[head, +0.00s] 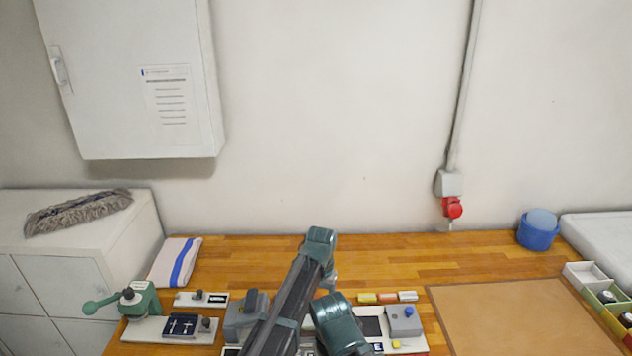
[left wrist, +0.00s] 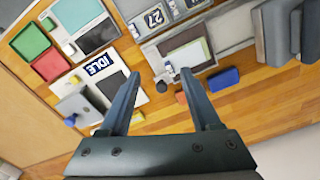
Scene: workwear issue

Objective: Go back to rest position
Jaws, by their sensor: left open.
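My left gripper (left wrist: 160,71) is open in the left wrist view, its two dark fingers apart with nothing held between them. It is above the wooden table, over a device panel and small parts. In the head view my left arm reaches over the table's front middle; its fingertips are hidden there. A grey device with an "IDLE" label (left wrist: 99,64) is left of the fingers in the left wrist view. A panel showing "27" (left wrist: 154,18) is beyond them. My right arm and gripper are not in view.
A green clamp-like tool (head: 137,299) stands at the table's left, near a folded striped towel (head: 176,262). A brown mat (head: 522,320), a blue round container (head: 538,232) and small coloured bins (head: 604,297) are at right. The table's back strip is mostly clear.

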